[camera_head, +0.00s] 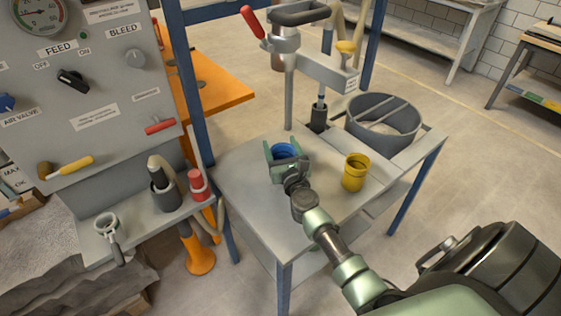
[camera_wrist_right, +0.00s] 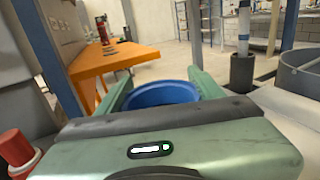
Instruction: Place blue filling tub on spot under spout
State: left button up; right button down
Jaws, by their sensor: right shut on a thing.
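The blue filling tub (camera_head: 284,151) is between the fingers of my right gripper (camera_head: 283,156), over the grey table (camera_head: 240,185). In the right wrist view the tub's open blue rim (camera_wrist_right: 162,94) shows between the two green fingers. My right gripper is shut on it; the palm hides its lower part, so I cannot tell whether it touches the table. A thin nozzle (camera_head: 321,100) hangs from the grey arm of the stand behind, with a dark cup (camera_head: 319,120) below it. I cannot make out a marked spot. My left gripper is not in view.
A yellow tub (camera_head: 355,173) stands right of my gripper. A large grey round sieve (camera_head: 383,121) is at the table's back right. A control panel (camera_head: 95,75) and a shelf with a red-capped piece (camera_head: 197,183) are at left. The table's front left is bare.

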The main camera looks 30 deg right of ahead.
aim_at(280, 155)
notch_tip(280, 155, down, 4)
jog(key=b, duration=0.2)
jog(key=shift+w+b, duration=0.1)
jog(key=shift+b, duration=0.2)
jog(key=shift+f, duration=0.15)
jog(key=shift+c, duration=1.2)
grip_release()
